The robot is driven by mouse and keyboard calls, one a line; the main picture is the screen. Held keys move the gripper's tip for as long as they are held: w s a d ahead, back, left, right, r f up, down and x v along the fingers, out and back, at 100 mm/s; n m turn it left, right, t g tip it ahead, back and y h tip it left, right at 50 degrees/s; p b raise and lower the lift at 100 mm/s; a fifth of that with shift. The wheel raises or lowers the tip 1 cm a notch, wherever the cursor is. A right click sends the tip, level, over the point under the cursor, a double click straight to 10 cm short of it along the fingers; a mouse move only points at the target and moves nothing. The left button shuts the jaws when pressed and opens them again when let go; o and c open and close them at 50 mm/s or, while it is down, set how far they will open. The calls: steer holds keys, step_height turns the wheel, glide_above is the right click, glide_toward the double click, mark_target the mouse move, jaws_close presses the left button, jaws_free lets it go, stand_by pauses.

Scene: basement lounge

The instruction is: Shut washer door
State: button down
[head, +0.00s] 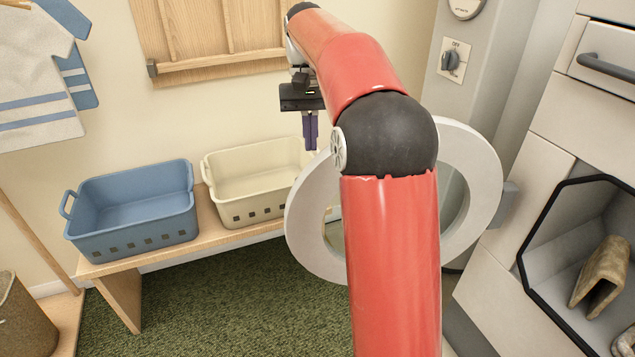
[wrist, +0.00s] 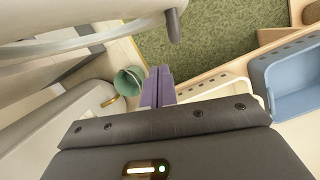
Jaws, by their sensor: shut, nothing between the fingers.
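The washer door (head: 473,160), a white ring with a glass centre, stands open in the head view, partly hidden behind my red arm. A grey hinge block (head: 508,204) sits at its right side. The washer (head: 565,135) is at the right, its dark-rimmed drum opening exposed with tan items (head: 603,275) inside. My gripper (head: 310,146) is shut and empty, its purple fingers pointing down near the door's upper left rim. In the wrist view the fingers (wrist: 157,88) are together. The pale door (wrist: 60,25) crosses the upper left there, with a dark peg (wrist: 174,25) at its edge.
A wooden bench (head: 120,267) along the wall holds a blue basket (head: 135,212) and a cream basket (head: 240,210). Green carpet (head: 240,310) lies open before it. A dial (head: 452,62) is on the grey column. Green pots (wrist: 130,80) show in the wrist view.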

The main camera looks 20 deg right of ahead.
mark_target(314, 182)
steer(key=shift+s+a+f+b, duration=0.3)
steer(key=shift+s+f, duration=0.65)
steer(key=shift+f, duration=0.2)
steer(key=shift+s+a+f+b, duration=0.2)
steer(key=shift+s+f+b, duration=0.1)
steer(key=shift+s+f, duration=0.75)
steer(key=shift+s+a+f+b, duration=0.3)
steer(key=shift+s+f, duration=0.5)
steer(key=shift+f, duration=0.45)
